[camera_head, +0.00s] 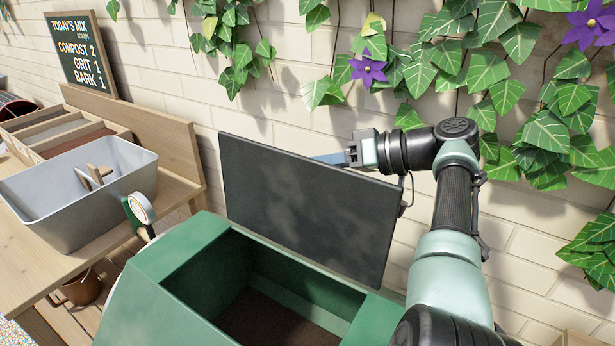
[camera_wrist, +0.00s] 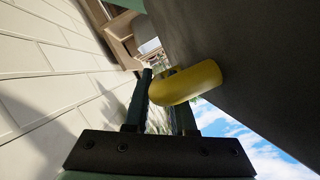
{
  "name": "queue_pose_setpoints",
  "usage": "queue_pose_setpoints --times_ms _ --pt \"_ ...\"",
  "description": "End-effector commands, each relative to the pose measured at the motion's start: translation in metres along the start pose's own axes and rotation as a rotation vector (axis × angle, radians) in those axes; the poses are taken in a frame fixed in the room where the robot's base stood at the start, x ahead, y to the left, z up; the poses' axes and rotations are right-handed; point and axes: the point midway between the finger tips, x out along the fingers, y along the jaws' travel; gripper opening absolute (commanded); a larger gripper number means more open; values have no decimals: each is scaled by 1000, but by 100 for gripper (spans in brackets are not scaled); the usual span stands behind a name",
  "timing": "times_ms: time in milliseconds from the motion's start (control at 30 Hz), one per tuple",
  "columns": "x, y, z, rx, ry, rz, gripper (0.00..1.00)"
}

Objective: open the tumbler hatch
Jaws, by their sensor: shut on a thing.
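The tumbler hatch (camera_head: 305,205) is a dark grey panel that stands nearly upright at the back of the green tumbler (camera_head: 165,265). The tumbler's opening shows wide below it, with dark brown material (camera_head: 270,318) on the floor inside. My gripper (camera_head: 335,158) is behind the hatch's upper right part, its fingertips partly hidden by the panel. In the wrist view a yellow handle (camera_wrist: 187,83) sticks out from the hatch's outer face, and my gripper (camera_wrist: 165,92) is shut on it.
A brick wall (camera_head: 290,100) with hanging ivy stands close behind the hatch and my arm. At left, a wooden bench (camera_head: 180,185) carries a grey tub (camera_head: 75,215) and a divided wooden box (camera_head: 60,135). A round gauge (camera_head: 141,207) stands beside the tumbler.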

Motion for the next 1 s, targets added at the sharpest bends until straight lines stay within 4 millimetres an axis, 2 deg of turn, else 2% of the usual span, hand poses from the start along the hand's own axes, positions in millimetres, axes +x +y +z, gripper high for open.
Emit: queue_pose_setpoints --times_ms 667,700,733,1000 --pt "1 3 1 0 -2 1 0" --pt "1 3 1 0 -2 1 29" --pt "1 3 1 0 -2 1 34" --pt "0 3 0 0 -1 1 36"
